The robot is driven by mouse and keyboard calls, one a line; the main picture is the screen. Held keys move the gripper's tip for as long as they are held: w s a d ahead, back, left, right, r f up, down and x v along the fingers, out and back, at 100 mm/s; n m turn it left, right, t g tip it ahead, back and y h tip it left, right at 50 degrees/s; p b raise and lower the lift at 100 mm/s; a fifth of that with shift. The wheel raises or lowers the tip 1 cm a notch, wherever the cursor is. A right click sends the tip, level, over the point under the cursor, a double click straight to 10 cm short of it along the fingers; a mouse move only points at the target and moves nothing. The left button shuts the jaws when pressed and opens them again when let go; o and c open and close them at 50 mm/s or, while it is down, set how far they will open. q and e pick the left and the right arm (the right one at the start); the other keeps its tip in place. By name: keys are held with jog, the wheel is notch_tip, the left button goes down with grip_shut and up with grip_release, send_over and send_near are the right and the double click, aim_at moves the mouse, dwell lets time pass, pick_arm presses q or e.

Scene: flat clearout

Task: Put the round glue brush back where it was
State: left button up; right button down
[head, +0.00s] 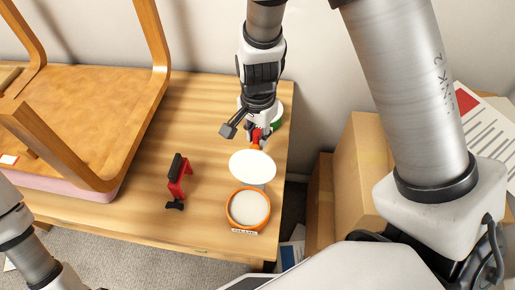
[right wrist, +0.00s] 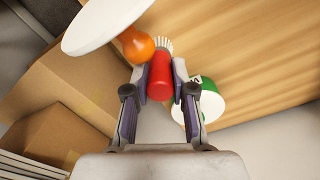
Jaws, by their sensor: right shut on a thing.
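The round glue brush (right wrist: 160,84) has a red handle and pale bristles at its far end. My right gripper (right wrist: 159,92) is shut on its red handle over the table's right end. In the head view the red of the brush (head: 257,134) shows only in part below my right gripper (head: 252,130). An orange pot (head: 231,213) with pale contents and a small label stands near the table's front right corner. A white disc (head: 252,166) with an orange knob (right wrist: 138,46) is between the brush and the pot. My left gripper is out of view.
A white and green container (right wrist: 208,105) stands beside the brush. A red and black tool (head: 179,180) lies left of the pot. A wooden chair (head: 95,90) covers the table's left part. Cardboard boxes (head: 362,160) stand right of the table. Bare wood (head: 205,150) lies between chair and disc.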

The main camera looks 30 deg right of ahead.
notch_tip(320, 180, down, 5)
jog(key=shift+r+b, duration=0.1)
jog(key=shift+b, duration=0.5)
jog(key=shift+w, duration=0.1)
jog(key=shift+f, duration=0.25)
jog(key=c, duration=1)
grip_release()
jog(key=shift+o, duration=0.2)
jog(key=shift+r, duration=0.5)
notch_tip(320, 180, up, 12)
jog(key=shift+f+p, duration=0.25)
jog(key=shift+p, duration=0.95)
